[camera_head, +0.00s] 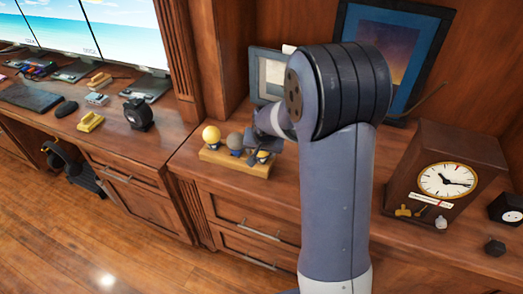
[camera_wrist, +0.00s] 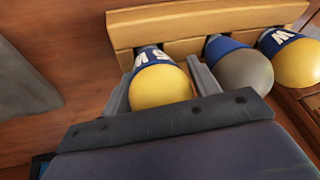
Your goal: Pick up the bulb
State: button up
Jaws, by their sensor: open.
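A wooden holder (camera_head: 236,163) on the desk carries two yellow bulbs and a grey one in a row. In the wrist view, the near yellow bulb (camera_wrist: 160,88) has a blue base with white letters, and my gripper (camera_wrist: 158,80) is open with a finger on each side of it. I cannot tell whether the fingers touch it. In the head view my gripper (camera_head: 262,146) is over the right end of the holder, partly hiding that bulb (camera_head: 263,156).
The grey bulb (camera_wrist: 242,72) and the other yellow bulb (camera_wrist: 293,58) stand beside it in the wrist view. A framed picture (camera_head: 268,76) is behind, and a wooden clock (camera_head: 450,165) stands to the right. A black tape-measure-like object (camera_head: 138,114) lies left.

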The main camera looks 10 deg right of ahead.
jog(key=c, duration=0.4)
